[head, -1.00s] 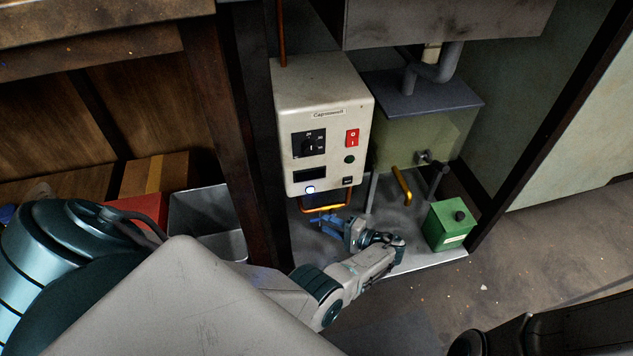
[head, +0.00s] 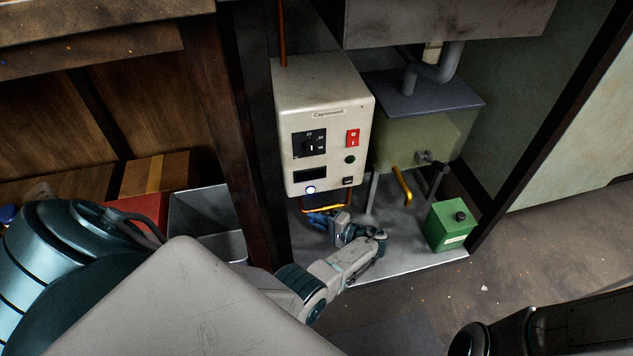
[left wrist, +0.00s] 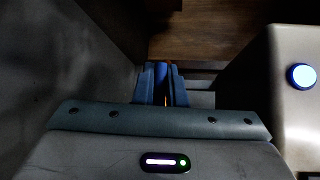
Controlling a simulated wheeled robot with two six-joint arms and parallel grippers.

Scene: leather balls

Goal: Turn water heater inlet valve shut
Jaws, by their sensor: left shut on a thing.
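The water heater (head: 325,95) is a white box with a dial, a red switch and a lit blue button, in the middle of the head view. Copper pipe (head: 325,209) shows under it. My left gripper (head: 319,219) is below the heater's underside, next to this pipe. In the left wrist view its blue fingers are shut on a narrow bright blue piece, which looks like the inlet valve handle (left wrist: 161,80). The fingers hide most of it, so its exact angle cannot be told. The heater's side with the lit button also shows there (left wrist: 302,76). My right gripper is not in view.
A green box (head: 449,227) stands on the grey floor panel at the right. A yellow-handled pipe (head: 402,186) hangs under the greenish tank (head: 420,140). A dark wooden post (head: 247,150) and a grey bin (head: 205,215) stand left of the heater.

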